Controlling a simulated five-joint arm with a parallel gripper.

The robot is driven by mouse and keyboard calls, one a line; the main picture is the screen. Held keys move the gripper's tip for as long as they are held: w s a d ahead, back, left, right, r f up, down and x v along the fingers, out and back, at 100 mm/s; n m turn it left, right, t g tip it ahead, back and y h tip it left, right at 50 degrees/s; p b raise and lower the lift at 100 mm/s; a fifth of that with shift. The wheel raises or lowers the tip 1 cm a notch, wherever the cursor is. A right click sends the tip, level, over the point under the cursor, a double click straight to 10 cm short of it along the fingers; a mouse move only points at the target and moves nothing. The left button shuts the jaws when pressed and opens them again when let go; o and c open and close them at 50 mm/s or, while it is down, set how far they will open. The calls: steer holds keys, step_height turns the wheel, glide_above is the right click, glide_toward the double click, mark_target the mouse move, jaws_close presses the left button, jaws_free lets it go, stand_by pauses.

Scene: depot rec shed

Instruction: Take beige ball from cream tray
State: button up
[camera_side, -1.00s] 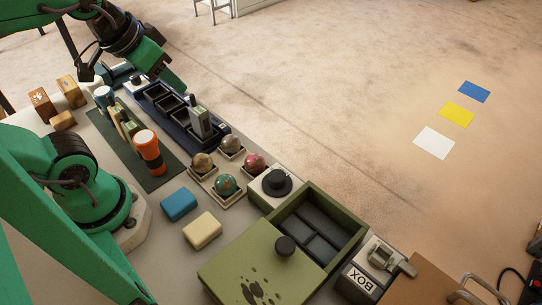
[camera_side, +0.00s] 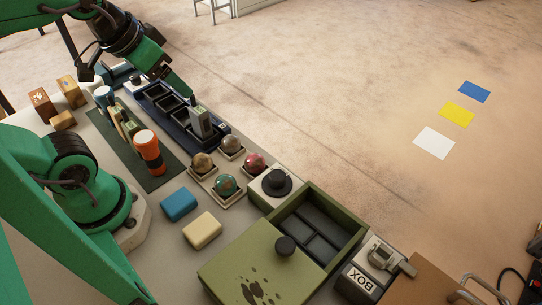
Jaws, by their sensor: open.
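Two brownish balls sit together among the small cream trays: one ball (camera_side: 202,162) at the left and one ball (camera_side: 231,145) at the back. I cannot tell for sure which is the beige one. My gripper (camera_side: 181,86) is open at the upper left, above the dark blue divided tray (camera_side: 165,117), apart from the balls. No ball shows in it.
A grey upright block (camera_side: 201,122) stands in the blue tray, between my gripper and the balls. A black knob (camera_side: 276,182) and an open olive box (camera_side: 345,240) lie nearer. Blue (camera_side: 179,206) and cream (camera_side: 202,230) blocks lie in front.

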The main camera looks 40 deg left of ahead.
steer(key=m+g, duration=0.7)
steer(key=m, duration=0.2)
glide_toward(200, 155)
steer(key=shift+w+a+f, duration=0.1)
steer(key=shift+a+f, duration=0.15)
steer(key=shift+f, duration=0.05)
steer(key=shift+f+m+g, duration=0.4)
steer(key=shift+f+m, duration=0.1)
steer(key=shift+f, duration=0.2)
steer(key=shift+s+f, duration=0.15)
steer(key=shift+f, duration=0.5)
steer(key=shift+s+f, duration=0.15)
steer(key=shift+f, duration=0.5)
steer(key=shift+s+d+f, duration=0.1)
steer(key=shift+s+f, duration=0.1)
steer(key=shift+f, duration=1.1)
steer(key=shift+s+d+f, duration=0.1)
steer(key=shift+s+f, duration=0.1)
steer(key=shift+f, duration=1.05)
steer(key=c, duration=1.1)
